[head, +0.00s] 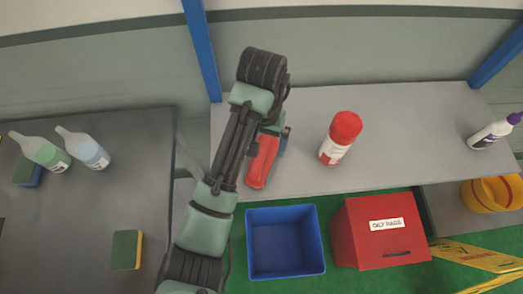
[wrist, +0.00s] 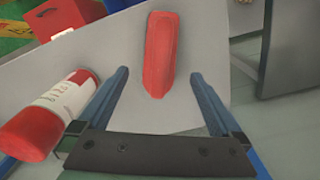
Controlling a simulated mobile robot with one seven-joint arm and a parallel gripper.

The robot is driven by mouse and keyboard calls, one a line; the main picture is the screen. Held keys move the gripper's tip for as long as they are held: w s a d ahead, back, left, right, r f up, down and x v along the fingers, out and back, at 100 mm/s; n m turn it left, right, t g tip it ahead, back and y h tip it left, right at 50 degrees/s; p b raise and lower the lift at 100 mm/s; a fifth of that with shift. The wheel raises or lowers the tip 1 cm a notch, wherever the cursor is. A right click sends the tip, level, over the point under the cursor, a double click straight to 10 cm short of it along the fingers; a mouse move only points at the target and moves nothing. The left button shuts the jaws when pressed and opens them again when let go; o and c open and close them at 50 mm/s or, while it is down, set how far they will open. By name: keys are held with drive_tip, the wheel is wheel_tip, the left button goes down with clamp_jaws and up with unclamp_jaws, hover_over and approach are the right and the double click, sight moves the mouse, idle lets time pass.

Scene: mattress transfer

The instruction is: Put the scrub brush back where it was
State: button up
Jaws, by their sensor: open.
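A red, elongated block-like thing, which looks like the scrub brush (head: 261,161), lies on the grey shelf (head: 400,125), just right of my forearm in the head view. The wrist view shows the brush (wrist: 161,55) between and beyond the tips of my two blue fingers. My gripper (wrist: 160,76) is open, with a clear gap on both sides of the brush. In the head view my gripper (head: 283,138) is partly hidden by my arm. No bristles show, so I cannot tell which way they face.
A red-capped canister (head: 335,148) stands close right of the brush. A white spray bottle (head: 490,133) is far right. A blue bin (head: 285,245) and red oily-rags box (head: 380,232) are below the shelf. A dark table (head: 60,220) at left holds two bottles and sponges.

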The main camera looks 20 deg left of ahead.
wheel_tip(320, 180, up, 4)
drive_tip(key=p, duration=0.2)
drive_tip(key=shift+p, duration=0.3)
drive_tip(key=w+d+r+m+t, duration=0.1)
drive_tip(key=w+d+r+t, duration=0.3)
drive_tip(key=w+r, duration=0.3)
drive_tip(key=w+d+r+t, duration=0.3)
drive_tip(key=w+r+t, duration=0.2)
drive_tip(key=r, duration=0.3)
drive_tip(key=w+d+r+t+h, duration=0.25)
drive_tip(key=r+t, duration=0.25)
drive_tip(key=r, duration=0.9)
drive_tip(key=s+d+r+t, duration=0.1)
drive_tip(key=s+r+t, duration=0.15)
drive_tip(key=r, duration=0.55)
drive_tip(key=s+d+r+t, duration=0.1)
drive_tip(key=s+r+t, duration=0.1)
drive_tip(key=r+t, duration=0.35)
drive_tip(key=s+a+r+n+t+y, duration=0.1)
drive_tip(key=s+r+t, duration=0.4)
drive_tip(key=s+r, duration=0.8)
wheel_tip(320, 180, up, 3)
drive_tip(key=shift+a+f+y, duration=0.1)
drive_tip(key=shift+a+y, duration=0.25)
drive_tip(key=shift+y, duration=0.2)
